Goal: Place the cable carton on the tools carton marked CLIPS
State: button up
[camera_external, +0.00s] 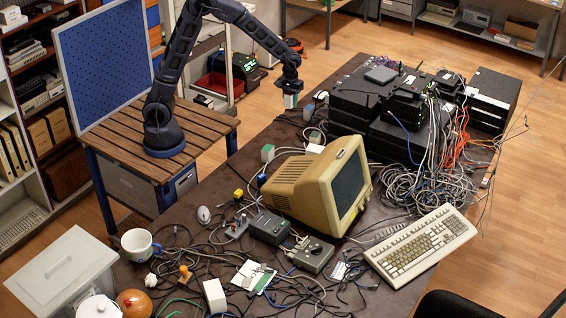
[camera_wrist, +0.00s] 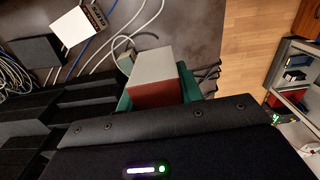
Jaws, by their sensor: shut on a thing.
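The cable carton (camera_wrist: 154,66), a small box with a pale face and a red-brown face, is held in my gripper (camera_wrist: 156,94). Teal parts show on both sides of it in the wrist view. In the outside view my gripper (camera_external: 290,88) points down, with the pale carton (camera_external: 290,101) under it, above the far left edge of the dark table. The tools carton (camera_wrist: 82,24), white with a dark lettered side reading CLIPS, lies at the top left of the wrist view, apart from the held carton. I cannot surely pick it out in the outside view.
A stack of black network devices (camera_external: 370,105) with tangled cables stands right of my gripper. A beige monitor (camera_external: 300,180) and a keyboard (camera_external: 421,244) stand nearer. Loose cables (camera_wrist: 127,38) run across the table by the tools carton. Shelving (camera_wrist: 297,75) stands beyond the table edge.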

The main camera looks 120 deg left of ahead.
notch_tip(320, 180, up, 6)
jog(key=r, duration=0.1)
send_over(317, 149)
jog(key=shift+m, duration=0.3)
notch_tip(317, 149, down, 20)
jog(key=shift+f, duration=0.1)
jog(key=shift+f, duration=0.1)
jog(key=o, duration=1.1)
jog(key=shift+c, duration=0.2)
jog(key=shift+a, duration=0.1)
notch_tip(317, 149, up, 12)
